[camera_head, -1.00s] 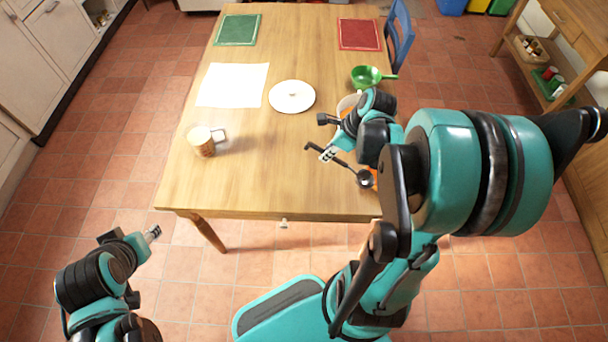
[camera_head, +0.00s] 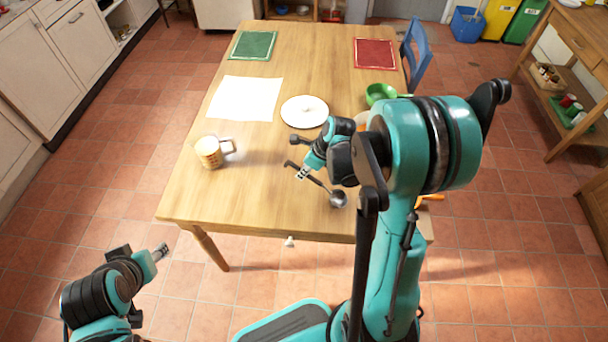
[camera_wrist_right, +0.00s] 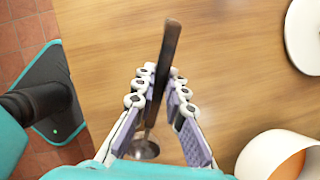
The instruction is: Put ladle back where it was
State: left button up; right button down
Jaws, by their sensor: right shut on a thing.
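The dark ladle is held over the near part of the wooden table (camera_head: 250,190). Its bowl (camera_head: 338,199) points toward the table's near edge in the head view, and its handle slants up to the left. My right gripper (camera_head: 302,173) is shut on the handle. In the right wrist view the handle (camera_wrist_right: 171,45) runs between the two fingers (camera_wrist_right: 163,92), and the bowl (camera_wrist_right: 143,150) shows partly behind them. My left gripper (camera_head: 162,251) is off the table at lower left, apart from everything; its jaw opening is too small to tell.
A patterned mug (camera_head: 209,152) stands left of the ladle. A white round plate or lid (camera_head: 305,112) and white sheet (camera_head: 243,98) lie farther back. A green pan (camera_head: 380,93) and a white container with orange inside (camera_wrist_right: 280,155) are at right. The near-left tabletop is clear.

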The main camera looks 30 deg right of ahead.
jog(key=shift+f, duration=0.3)
jog(key=shift+f, duration=0.25)
jog(key=c, duration=1.6)
grip_release()
jog(key=shift+r, duration=0.1)
